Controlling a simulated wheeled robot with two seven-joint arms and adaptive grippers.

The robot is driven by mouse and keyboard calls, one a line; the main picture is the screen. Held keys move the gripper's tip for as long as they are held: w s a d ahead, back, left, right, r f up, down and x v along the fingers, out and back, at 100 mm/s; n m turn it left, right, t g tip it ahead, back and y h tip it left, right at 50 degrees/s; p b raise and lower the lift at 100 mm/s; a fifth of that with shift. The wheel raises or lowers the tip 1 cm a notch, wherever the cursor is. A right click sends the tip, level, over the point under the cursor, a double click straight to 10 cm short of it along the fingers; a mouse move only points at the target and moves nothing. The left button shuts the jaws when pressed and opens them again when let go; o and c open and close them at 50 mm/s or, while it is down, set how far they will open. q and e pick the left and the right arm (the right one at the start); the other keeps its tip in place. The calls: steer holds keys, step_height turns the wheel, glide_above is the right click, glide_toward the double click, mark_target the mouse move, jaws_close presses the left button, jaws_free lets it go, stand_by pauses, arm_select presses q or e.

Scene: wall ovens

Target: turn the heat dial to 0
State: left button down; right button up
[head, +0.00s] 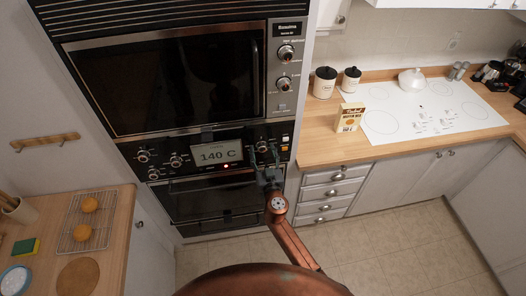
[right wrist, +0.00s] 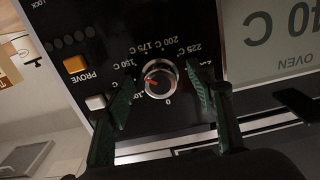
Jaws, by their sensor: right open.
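The heat dial (right wrist: 159,79) is a round silver-rimmed knob on the black oven panel, ringed by temperature marks that appear upside down in the right wrist view. Its red pointer is on the left of the knob, between the 0 mark at the bottom and the 150 C mark. The oven display (head: 217,154) reads 140 C. My right gripper (head: 264,159) is at the panel to the right of the display. In the right wrist view its two green fingers (right wrist: 161,90) are open, one on each side of the dial; I cannot tell whether they touch it. My left gripper is not in view.
An orange PROVE button (right wrist: 75,64) and a pale button (right wrist: 96,102) sit beside the dial. Other knobs (head: 143,156) are left of the display. The oven door (head: 210,198) is below. Counters stand at left and right, with open floor between.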

steer(key=c, duration=1.1)
steer(key=shift+c, duration=0.2)
steer(key=shift+f, duration=0.1)
